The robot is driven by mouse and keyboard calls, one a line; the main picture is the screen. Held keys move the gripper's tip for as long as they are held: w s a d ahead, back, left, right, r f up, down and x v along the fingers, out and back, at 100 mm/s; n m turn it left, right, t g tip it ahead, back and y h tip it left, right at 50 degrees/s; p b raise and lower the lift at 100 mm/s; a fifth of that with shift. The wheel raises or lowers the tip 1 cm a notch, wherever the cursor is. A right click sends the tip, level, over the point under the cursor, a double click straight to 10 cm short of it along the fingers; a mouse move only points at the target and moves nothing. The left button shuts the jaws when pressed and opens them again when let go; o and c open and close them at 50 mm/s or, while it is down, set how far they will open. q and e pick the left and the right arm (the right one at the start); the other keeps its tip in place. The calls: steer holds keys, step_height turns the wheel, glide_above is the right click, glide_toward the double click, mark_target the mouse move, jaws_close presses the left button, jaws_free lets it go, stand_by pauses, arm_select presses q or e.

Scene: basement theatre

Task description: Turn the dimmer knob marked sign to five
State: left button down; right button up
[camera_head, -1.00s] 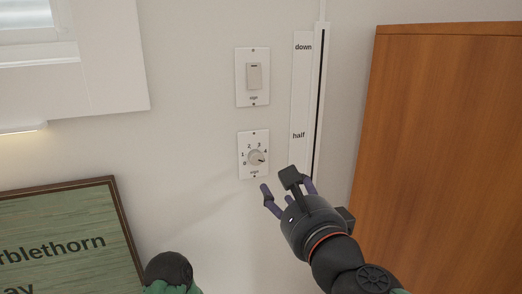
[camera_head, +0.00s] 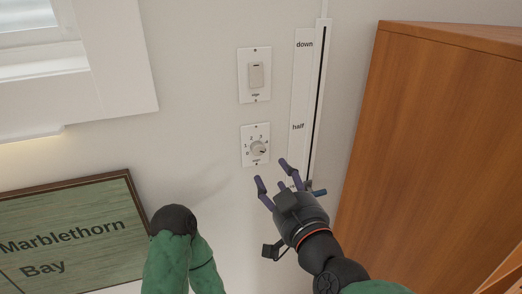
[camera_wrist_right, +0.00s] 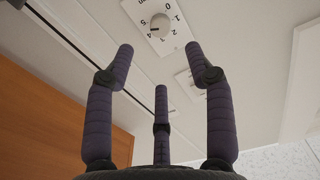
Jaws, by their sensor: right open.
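The dimmer knob (camera_head: 258,149) is a small grey dial on a white wall plate marked sign, with numbers around it. Its dark pointer mark faces the lower right in the head view, on the 4-to-5 side; the exact setting is too small to tell. The knob also shows at the top of the right wrist view (camera_wrist_right: 160,25), beyond the fingertips. My right gripper (camera_head: 276,177) is open and empty, just below and right of the plate, apart from the knob. My left gripper is not visible; only part of my left arm shows at the bottom.
A rocker switch (camera_head: 256,75) is above the dimmer. A vertical slider track (camera_head: 318,105) marked down and half runs to the right, with a blue handle (camera_head: 319,192) beside my right gripper. A wooden cabinet (camera_head: 440,130) stands right. A green sign (camera_head: 70,225) is lower left.

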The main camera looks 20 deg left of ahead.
mark_target(259, 152)
steer(key=x, duration=1)
steer(key=shift+w+a, duration=0.1)
jaws_close()
